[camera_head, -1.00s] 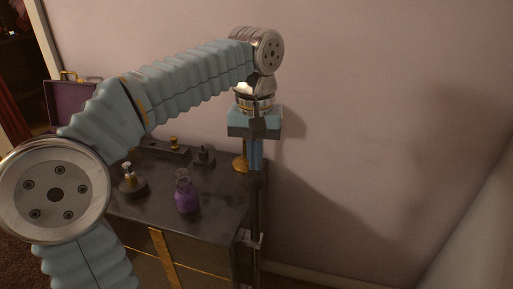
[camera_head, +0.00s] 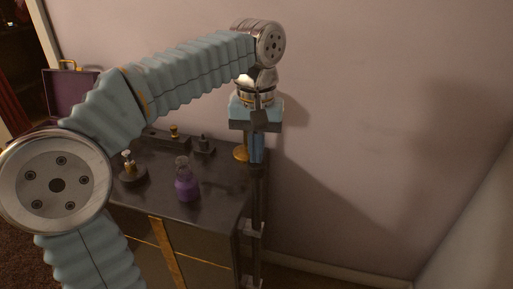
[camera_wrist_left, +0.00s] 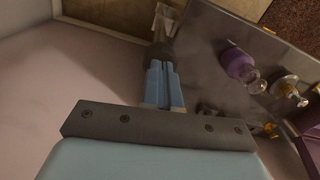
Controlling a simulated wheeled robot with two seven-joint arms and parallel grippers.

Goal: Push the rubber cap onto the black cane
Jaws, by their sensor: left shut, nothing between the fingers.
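The black cane (camera_head: 256,205) stands upright at the right end of the dark cabinet, beside its edge. My left gripper (camera_head: 257,160) points down over the top of the cane, its blue fingers shut with nothing between them. The fingertips are at a dark, slightly wider piece, likely the rubber cap (camera_wrist_left: 160,53), on the cane's upper end. It shows just past the fingers in the left wrist view. Whether the fingertips press on it, and how far it sits on the cane, I cannot tell. My right gripper is not in view.
Pale brackets (camera_head: 253,229) stand along the cane. A purple open case (camera_head: 70,93) is at back left. The wall is close behind; the right side is clear.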

